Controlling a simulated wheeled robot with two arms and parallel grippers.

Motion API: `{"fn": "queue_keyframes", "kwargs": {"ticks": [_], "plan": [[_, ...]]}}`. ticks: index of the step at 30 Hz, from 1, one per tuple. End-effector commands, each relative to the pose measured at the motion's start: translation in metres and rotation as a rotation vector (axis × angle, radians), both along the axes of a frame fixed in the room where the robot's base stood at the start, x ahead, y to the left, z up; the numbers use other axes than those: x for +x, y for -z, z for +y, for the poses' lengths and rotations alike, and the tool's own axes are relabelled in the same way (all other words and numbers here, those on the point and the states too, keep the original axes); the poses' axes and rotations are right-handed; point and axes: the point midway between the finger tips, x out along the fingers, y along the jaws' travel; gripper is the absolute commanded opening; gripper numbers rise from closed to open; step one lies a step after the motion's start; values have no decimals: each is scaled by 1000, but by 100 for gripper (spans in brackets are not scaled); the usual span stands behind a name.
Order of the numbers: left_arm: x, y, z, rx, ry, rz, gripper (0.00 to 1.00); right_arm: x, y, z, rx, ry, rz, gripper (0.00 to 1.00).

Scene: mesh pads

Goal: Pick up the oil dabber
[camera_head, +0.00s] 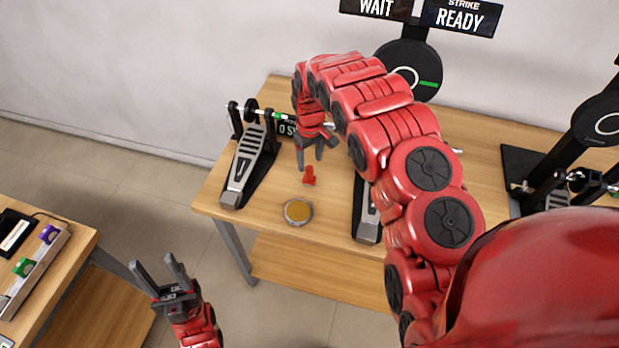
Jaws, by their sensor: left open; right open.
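A small red object (309,175), which looks like the oil dabber, is on the wooden table (340,262). A round dish of amber oil (298,211) sits just in front of it, near the table's front edge. My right gripper (311,163) is open and empty, fingers pointing down, just behind and above the red object. I cannot tell the exact gap between them. My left gripper (153,262) is open and empty, fingers pointing up, over the floor between the two tables.
A pedal (244,168) stands left of the dabber. Another pedal (366,212) stands to the right, partly hidden by my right arm. More equipment (545,180) stands at the far right. A side table (75,252) with coloured knobs is at the left.

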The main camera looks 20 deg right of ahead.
Motion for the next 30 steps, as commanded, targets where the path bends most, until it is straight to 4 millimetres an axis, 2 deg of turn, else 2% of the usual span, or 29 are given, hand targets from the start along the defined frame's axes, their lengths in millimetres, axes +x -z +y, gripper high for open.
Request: {"fn": "queue_keyframes", "kwargs": {"ticks": [1, 6, 12, 23, 30], "plan": [[0, -9, 0, 0, 0, 0, 50, -2, 2, 1, 1, 0, 5, 65], [0, -27, 0, 0, 0, 0, 50, -4, 21, 3, 2, 1, 5, 65], [0, -32, 0, 0, 0, 0, 50, -3, 41, 3, 2, 0, 2, 65], [0, -33, 0, 0, 0, 0, 50, -2, 46, 2, 0, 0, 0, 65], [0, -32, 0, 0, 0, 0, 50, -2, 46, 2, 0, 1, 0, 22]]}}
